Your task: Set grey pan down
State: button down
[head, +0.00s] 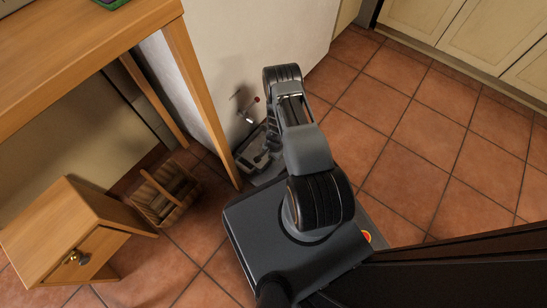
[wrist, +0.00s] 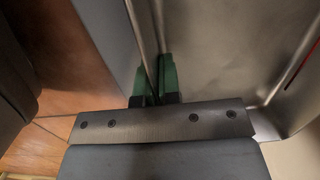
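In the wrist view, the green fingertips of my gripper (wrist: 155,82) are close together with a thin grey metal edge between them. Smooth grey metal, which I take for the grey pan (wrist: 222,50), fills the upper right and runs up from the fingers. The pan is too close to show its whole shape, and its underside is hidden.
A wooden table (head: 85,45) stands at upper left. A small wooden cabinet (head: 65,225) with a knob and a slatted wooden crate (head: 165,192) are on the tiled floor at left. Pale cupboards (head: 475,35) line the upper right. Open floor (head: 430,130) lies right of my arm.

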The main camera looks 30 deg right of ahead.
jog(key=shift+f, duration=0.2)
jog(key=c, duration=1.3)
grip_release()
jog(key=shift+r, duration=0.1)
